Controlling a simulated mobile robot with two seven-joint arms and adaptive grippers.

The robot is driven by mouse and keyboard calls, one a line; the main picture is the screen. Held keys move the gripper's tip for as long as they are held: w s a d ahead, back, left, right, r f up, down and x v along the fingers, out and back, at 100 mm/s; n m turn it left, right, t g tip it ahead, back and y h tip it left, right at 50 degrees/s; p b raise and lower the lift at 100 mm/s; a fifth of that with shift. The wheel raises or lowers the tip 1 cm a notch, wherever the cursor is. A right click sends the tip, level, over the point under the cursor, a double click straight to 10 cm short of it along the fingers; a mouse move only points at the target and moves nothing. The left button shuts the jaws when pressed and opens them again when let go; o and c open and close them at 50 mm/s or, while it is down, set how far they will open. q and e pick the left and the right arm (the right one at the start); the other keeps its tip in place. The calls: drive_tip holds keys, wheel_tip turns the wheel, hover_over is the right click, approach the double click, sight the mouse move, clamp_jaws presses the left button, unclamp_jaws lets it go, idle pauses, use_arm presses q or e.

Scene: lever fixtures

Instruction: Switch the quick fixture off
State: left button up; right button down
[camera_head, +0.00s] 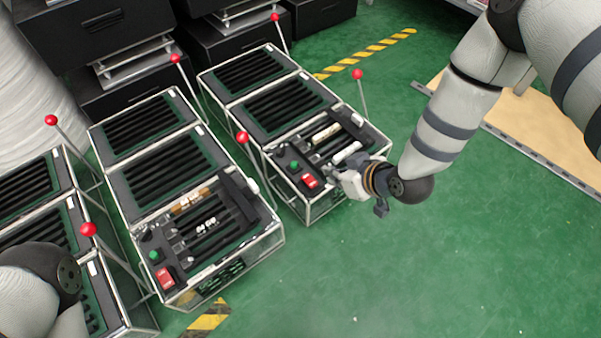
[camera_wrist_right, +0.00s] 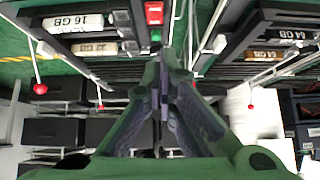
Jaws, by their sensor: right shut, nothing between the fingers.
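Several glass-sided fixtures with black slots stand on the floor, and none carries a readable name that marks it as the quick one. The right fixture (camera_head: 272,95) has a front panel with a red switch (camera_head: 309,181) and a green button (camera_head: 294,165). My right gripper (camera_head: 328,172) is shut and empty beside that panel, to the right of the switch. The right wrist view shows a red switch (camera_wrist_right: 154,13) and a green button (camera_wrist_right: 155,35) just beyond the shut fingertips (camera_wrist_right: 165,55). Touch cannot be told. My left gripper is out of view.
The middle fixture (camera_head: 160,155) has its own red switch (camera_head: 165,278) and green button (camera_head: 154,256). Red-balled levers rise beside the fixtures, one (camera_head: 357,74) behind my right gripper and another (camera_head: 242,137) to its left. Green floor (camera_head: 420,260) is clear at right.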

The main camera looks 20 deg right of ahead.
drive_tip(key=w, duration=0.2)
drive_tip(key=b, duration=0.6)
hover_over(310, 178)
drive_tip(key=shift+t, duration=0.3)
wheel_tip(310, 178, down, 8)
drive_tip(key=shift+f, duration=0.1)
wheel_tip(310, 178, down, 2)
drive_tip(key=shift+f+b, duration=0.1)
drive_tip(key=shift+b, duration=0.4)
drive_tip(key=shift+f, duration=0.3)
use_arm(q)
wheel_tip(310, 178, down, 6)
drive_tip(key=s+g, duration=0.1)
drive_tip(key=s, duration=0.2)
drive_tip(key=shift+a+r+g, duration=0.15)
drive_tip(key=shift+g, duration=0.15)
